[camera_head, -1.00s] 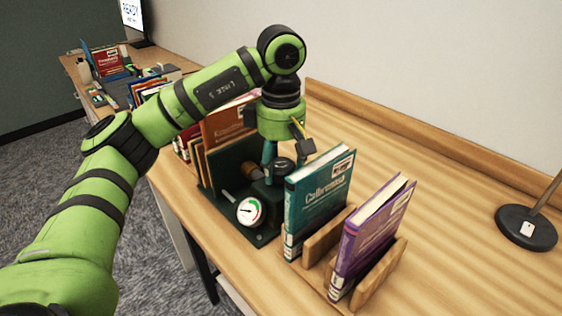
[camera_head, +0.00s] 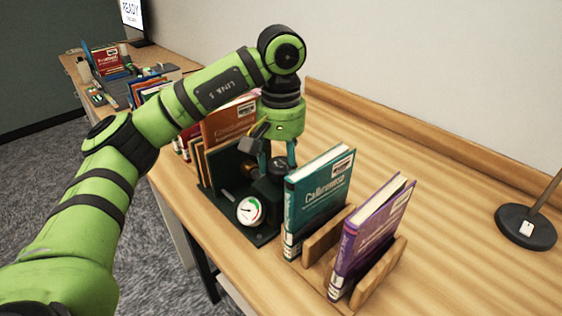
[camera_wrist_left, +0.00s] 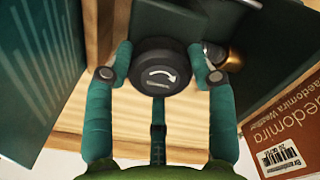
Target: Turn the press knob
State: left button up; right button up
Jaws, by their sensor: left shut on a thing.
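The press knob (camera_wrist_left: 160,72) is round and black with a white curved arrow on top. It sits between the two teal fingers of my left gripper (camera_wrist_left: 162,74) in the left wrist view, one finger on each side. In the head view the knob (camera_head: 278,166) is partly hidden below my left gripper (camera_head: 277,163), which points down and is shut on it. The dark green press (camera_head: 268,240) stands on the desk with a round white gauge (camera_head: 249,211) at its front. My right gripper is not in view.
A teal book (camera_head: 318,198) stands close to the right of the press, with a purple book (camera_head: 370,238) beyond it. Orange and red books (camera_head: 229,122) stand behind the press. A lamp base (camera_head: 526,228) is at the far right. The desk (camera_head: 440,210) between is clear.

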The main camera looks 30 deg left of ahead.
aim_at(281, 164)
pick_arm(q)
jog(key=m, duration=0.6)
jog(key=shift+s+f+m, duration=0.15)
jog(key=shift+f+m, duration=0.1)
jog(key=shift+m, duration=0.05)
jog(key=m, duration=0.6)
dwell(0.4)
jog(key=o, duration=1.2)
jog(key=shift+c, duration=0.2)
jog(key=shift+r, duration=0.1)
jog(key=shift+r, duration=3.8)
